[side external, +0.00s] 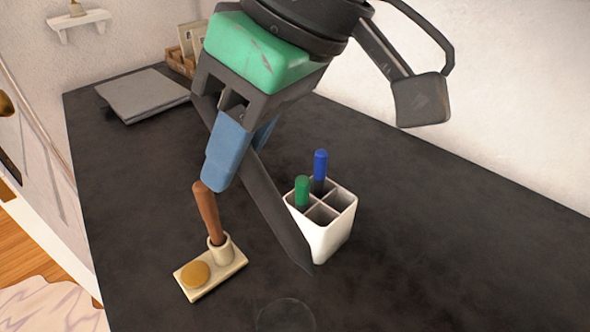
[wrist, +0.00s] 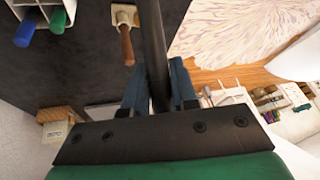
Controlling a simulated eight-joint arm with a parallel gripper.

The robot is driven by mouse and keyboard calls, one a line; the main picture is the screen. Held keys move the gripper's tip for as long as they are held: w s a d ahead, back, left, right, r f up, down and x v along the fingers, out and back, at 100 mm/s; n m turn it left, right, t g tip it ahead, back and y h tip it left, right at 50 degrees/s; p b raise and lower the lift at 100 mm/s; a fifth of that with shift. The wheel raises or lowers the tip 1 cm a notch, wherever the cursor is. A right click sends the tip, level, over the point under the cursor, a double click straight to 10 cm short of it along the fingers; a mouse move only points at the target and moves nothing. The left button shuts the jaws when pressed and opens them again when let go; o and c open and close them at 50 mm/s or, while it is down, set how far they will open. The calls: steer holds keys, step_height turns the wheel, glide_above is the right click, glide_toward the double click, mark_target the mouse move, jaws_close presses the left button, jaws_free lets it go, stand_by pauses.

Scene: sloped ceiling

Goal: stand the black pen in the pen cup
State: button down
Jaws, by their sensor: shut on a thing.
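My gripper (side external: 240,166), with blue fingers, is shut on the long black pen (side external: 280,212). The pen slants down to the right in the side view, its lower end overlapping the left edge of the pen cup in the picture. It looks to be outside the cup, in front of it; whether they touch I cannot tell. In the wrist view the pen (wrist: 153,40) runs up from between the fingers. The white pen cup (side external: 335,232) stands upright with square compartments; a blue pen (side external: 320,165) and a green pen (side external: 302,190) stand in it. Some compartments look empty.
A wooden-handled tool (side external: 207,215) stands in a cream holder (side external: 228,272) with a tan disc, left of the cup and below my fingers. A closed grey laptop (side external: 143,95) and a wooden box (side external: 180,62) are at the back. The dark tabletop right of the cup is clear.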

steer(key=w+d+f+n+g+y, duration=0.3)
steer(key=w+d+n, duration=0.4)
steer(key=n, duration=0.5)
steer(key=shift+w+d+f+g+y, duration=0.25)
steer(key=shift+w+g+y, duration=0.35)
steer(key=shift+w+y, duration=0.35)
step_height(320, 180, down, 11)
steer(key=shift+f, duration=0.15)
stand_by(0.4)
steer(key=shift+a+f, duration=0.1)
steer(key=c, duration=0.6)
jaws_free()
steer(key=shift+s, duration=0.1)
